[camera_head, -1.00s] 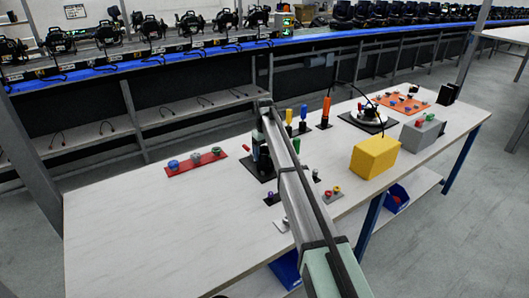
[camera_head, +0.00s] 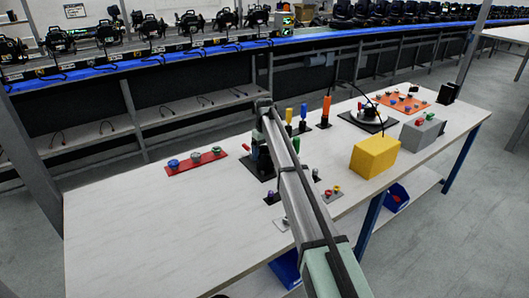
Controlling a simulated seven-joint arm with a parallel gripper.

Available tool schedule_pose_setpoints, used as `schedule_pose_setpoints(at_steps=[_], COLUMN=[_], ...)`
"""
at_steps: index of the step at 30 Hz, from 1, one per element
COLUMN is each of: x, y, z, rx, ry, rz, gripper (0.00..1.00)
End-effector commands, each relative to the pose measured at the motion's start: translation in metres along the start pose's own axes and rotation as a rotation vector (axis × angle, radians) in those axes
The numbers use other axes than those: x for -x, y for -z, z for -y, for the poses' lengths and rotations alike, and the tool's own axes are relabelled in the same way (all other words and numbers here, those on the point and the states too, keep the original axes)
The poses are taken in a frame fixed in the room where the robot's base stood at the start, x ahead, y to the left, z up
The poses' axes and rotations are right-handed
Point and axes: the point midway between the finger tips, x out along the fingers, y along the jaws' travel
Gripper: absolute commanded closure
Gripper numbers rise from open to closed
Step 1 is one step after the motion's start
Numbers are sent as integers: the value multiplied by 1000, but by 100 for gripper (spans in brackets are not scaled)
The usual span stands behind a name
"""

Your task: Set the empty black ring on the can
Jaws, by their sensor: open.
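My gripper (camera_head: 261,154) hangs at the far end of my arm, low over a black mat (camera_head: 248,170) near the middle of the table. My own arm link covers much of it, and the fingers appear apart. Dark shapes stand on this mat around the gripper. I cannot tell the can and the empty black ring apart among them, nor whether the gripper touches either.
A red strip (camera_head: 182,169) with several small knobs lies left. Blue, yellow and orange-handled tools stand behind my arm. A yellow box (camera_head: 374,157) and a grey box (camera_head: 421,133) stand right. The table's (camera_head: 130,230) front left is clear.

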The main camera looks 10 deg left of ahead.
Motion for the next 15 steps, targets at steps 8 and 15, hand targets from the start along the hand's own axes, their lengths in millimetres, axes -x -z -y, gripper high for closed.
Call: schedule_pose_setpoints(at_steps=[8, 15], x=[0, 6], y=[0, 0], z=[0, 0], rx=[0, 0], ry=[0, 0], rz=[0, -1], gripper=[0, 0])
